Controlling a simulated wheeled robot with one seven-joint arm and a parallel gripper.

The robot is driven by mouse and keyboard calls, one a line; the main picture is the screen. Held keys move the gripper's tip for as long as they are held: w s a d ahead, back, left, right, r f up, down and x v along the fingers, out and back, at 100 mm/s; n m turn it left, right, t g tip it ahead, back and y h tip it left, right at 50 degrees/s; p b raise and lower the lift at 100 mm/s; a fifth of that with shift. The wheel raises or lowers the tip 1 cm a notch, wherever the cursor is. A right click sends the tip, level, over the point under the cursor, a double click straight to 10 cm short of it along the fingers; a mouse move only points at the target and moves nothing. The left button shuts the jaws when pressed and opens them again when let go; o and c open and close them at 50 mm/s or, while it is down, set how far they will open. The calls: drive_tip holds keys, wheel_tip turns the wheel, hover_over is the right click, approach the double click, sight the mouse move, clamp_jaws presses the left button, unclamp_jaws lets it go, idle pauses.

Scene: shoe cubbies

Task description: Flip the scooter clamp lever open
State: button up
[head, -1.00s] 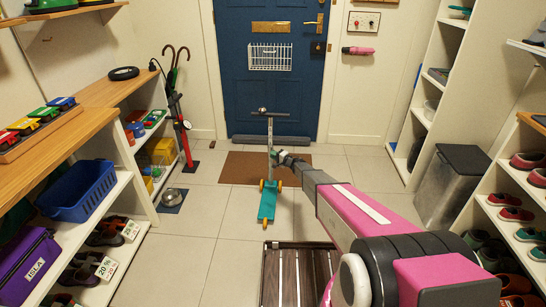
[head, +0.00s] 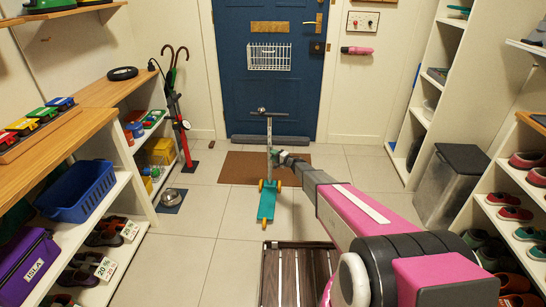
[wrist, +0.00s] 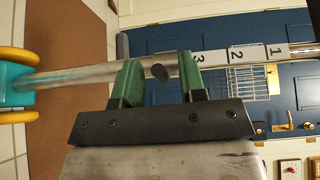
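The teal scooter (head: 268,202) stands on the tiles in front of the blue door, its grey stem (head: 270,136) upright. In the wrist view the stem (wrist: 85,76) runs sideways, with a white numbered strip (wrist: 240,55) toward the right. A small dark stub (wrist: 160,73), apparently the clamp lever's end, shows on the stem between my fingertips. My gripper (wrist: 160,80) is open, with one green finger on each side of the stub. In the head view my gripper (head: 278,156) is close to the stem. I cannot tell whether the fingers touch the stem or lever.
A brown mat (head: 240,168) lies behind the scooter before the blue door (head: 268,95). A slatted bench (head: 292,280) is at the front centre. Shelves with shoes and a grey bin (head: 452,185) line the right; cubbies line the left.

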drive_tip(key=v, duration=1)
drive_tip(key=s+d+r+m+t+h, duration=0.1)
drive_tip(key=s+d+r+t+h, duration=0.25)
drive_tip(key=d+r+h, duration=0.5)
drive_tip(key=s+d+r+g+h, duration=0.3)
drive_tip(key=s+d+r+h, duration=0.3)
drive_tip(key=s, duration=0.4)
drive_tip(key=s+r+n+g, duration=0.2)
drive_tip(key=s+n+g, duration=0.2)
drive_tip(key=s, duration=1.1)
drive_tip(key=s+r+n+g, duration=0.2)
drive_tip(key=s+n+g, duration=0.2)
drive_tip(key=s, duration=1.1)
drive_tip(key=g, duration=0.3)
drive_tip(key=shift+s+r, duration=0.3)
drive_tip(key=shift+r, duration=0.1)
